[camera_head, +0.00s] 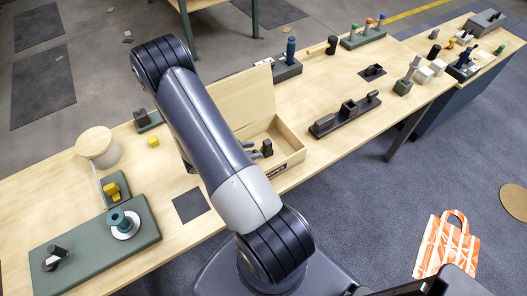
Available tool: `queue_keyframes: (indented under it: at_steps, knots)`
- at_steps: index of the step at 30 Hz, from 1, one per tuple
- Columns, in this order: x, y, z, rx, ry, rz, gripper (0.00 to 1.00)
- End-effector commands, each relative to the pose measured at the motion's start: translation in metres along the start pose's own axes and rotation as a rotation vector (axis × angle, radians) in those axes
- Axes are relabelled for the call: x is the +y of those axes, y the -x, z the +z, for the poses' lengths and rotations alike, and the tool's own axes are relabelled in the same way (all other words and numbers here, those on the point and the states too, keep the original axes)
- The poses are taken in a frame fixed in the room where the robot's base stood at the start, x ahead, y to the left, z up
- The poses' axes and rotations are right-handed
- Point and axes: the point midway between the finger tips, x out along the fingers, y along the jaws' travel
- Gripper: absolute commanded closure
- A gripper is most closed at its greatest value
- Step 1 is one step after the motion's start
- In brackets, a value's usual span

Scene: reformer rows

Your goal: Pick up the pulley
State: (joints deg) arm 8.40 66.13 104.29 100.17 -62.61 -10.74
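I cannot tell for certain which thing is the pulley. A teal round piece (117,216) sits on a white disc (131,229) on the green board at the lower left. A small dark piece (267,148) is in the open wooden box (297,150). Slim grey parts, which look like the fingers of my gripper (252,149), show beside the dark piece, just right of my arm. The rest of the gripper is hidden behind my arm. I cannot tell whether the fingers are open, shut or touching the dark piece.
The green board (85,262) also bears a dark and silver part (54,259). A pale-topped round drum (97,146) and yellow pieces (112,191) stand nearby. A dark fixture (345,113) is right of the box. A bare dark mat (190,205) lies near the front edge.

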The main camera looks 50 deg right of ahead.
Motion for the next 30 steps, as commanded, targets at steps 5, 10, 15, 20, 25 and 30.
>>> queue_keyframes:
  at_steps: [5, 10, 15, 20, 25, 30]
  knots:
    - [0.000, 0.000, 0.000, 0.000, 0.000, 0.000, 0.77]
    - [0.000, 0.000, 0.000, 0.000, 0.000, 0.000, 0.91]
    - [0.000, 0.000, 0.000, 0.001, 0.000, 0.000, 1.00]
    - [0.000, 0.000, 0.000, 0.001, 0.000, 0.000, 1.00]
    - [-0.001, 0.002, -0.004, 0.001, -0.001, -0.001, 1.00]
    - [-0.001, 0.008, -0.015, 0.001, -0.003, -0.001, 1.00]
